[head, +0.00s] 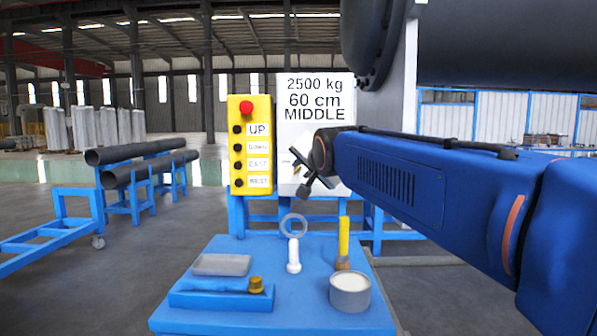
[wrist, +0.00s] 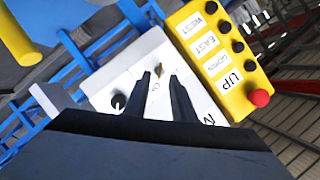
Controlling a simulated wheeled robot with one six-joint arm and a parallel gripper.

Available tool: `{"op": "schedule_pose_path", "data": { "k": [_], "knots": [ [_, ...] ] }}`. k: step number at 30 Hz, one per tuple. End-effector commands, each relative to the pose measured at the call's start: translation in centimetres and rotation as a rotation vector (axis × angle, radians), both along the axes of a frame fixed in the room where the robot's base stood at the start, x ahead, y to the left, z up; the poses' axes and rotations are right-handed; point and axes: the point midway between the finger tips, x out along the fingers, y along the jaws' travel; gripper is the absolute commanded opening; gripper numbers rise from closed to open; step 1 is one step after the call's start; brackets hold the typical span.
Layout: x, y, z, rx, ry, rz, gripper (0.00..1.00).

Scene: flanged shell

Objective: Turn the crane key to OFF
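The crane key (wrist: 159,71) is a small brass-coloured piece on the white panel. It shows in the wrist view between and just beyond the fingertips, with small lettering beside it that is too blurred to read fully. My gripper (wrist: 160,78) is open, its two dark fingers apart and empty, pointing at the panel. In the head view my gripper (head: 299,172) is in front of the lower part of the white panel (head: 335,98), which reads 2500 kg, 60 cm, MIDDLE. I cannot tell whether the fingers touch the key.
A yellow button box (head: 251,145) with a red button stands left of the panel. A black knob (wrist: 118,102) is on the panel. In front, a blue table (head: 225,249) bears a ring, a white bolt, a yellow-handled tool, a round tin and a grey block.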

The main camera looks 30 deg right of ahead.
Motion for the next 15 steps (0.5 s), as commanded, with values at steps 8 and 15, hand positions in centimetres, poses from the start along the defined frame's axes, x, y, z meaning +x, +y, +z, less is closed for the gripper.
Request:
{"op": "schedule_pose_path", "data": {
  "k": [8, 15],
  "knots": [
    [3.7, -1.2, -1.1, 0.000, 0.001, 0.000, 0.23],
    [5.0, -1.6, -1.5, 0.000, 0.000, 0.000, 0.23]
  ]
}}
